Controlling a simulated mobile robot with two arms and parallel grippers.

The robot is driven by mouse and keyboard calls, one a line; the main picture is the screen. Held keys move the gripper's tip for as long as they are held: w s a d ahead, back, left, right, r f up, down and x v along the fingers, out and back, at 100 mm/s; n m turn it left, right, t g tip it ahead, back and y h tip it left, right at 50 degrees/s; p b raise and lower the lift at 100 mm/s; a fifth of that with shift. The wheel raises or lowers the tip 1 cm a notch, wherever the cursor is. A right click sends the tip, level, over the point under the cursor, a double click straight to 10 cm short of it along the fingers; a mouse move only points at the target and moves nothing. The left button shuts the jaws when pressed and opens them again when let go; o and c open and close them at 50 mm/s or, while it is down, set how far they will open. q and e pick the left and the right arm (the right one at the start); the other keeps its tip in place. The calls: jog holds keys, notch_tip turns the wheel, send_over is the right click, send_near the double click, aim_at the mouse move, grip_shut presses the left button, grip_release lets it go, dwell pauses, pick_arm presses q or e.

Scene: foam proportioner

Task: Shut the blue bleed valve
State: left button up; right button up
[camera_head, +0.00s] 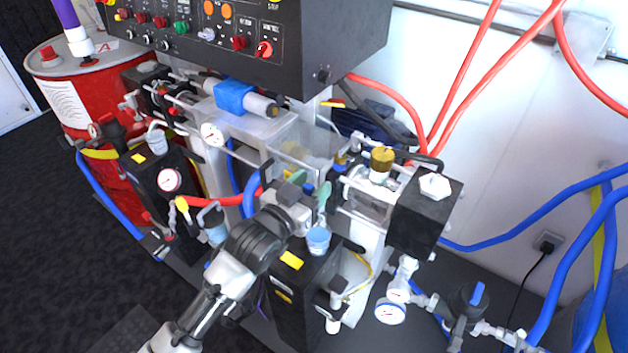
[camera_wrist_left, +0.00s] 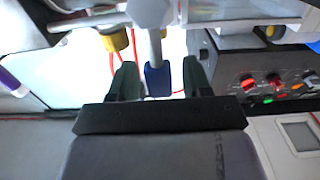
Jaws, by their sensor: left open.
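A blue valve handle (camera_wrist_left: 157,80) on a pale metal stem is between my left gripper's fingers (camera_wrist_left: 155,82) in the left wrist view. I cannot see whether either finger touches it. In the head view my left gripper (camera_head: 311,188) reaches from the lower left to the middle of the machine, with its green fingertips apart. A small blue patch (camera_head: 308,188) of the handle shows between them; the rest is hidden. My right gripper is in neither view.
The black control panel (camera_head: 240,30) overhangs behind the gripper. A black box (camera_head: 425,210) with a white cap stands to the right. A second blue valve handle (camera_head: 477,293) sits on the pipework at lower right. Blue-lidded cup (camera_head: 318,239) stands close to the gripper.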

pick_arm(q)
jog(key=shift+w+d, duration=0.4)
jog(key=shift+w, duration=0.1)
grip_shut()
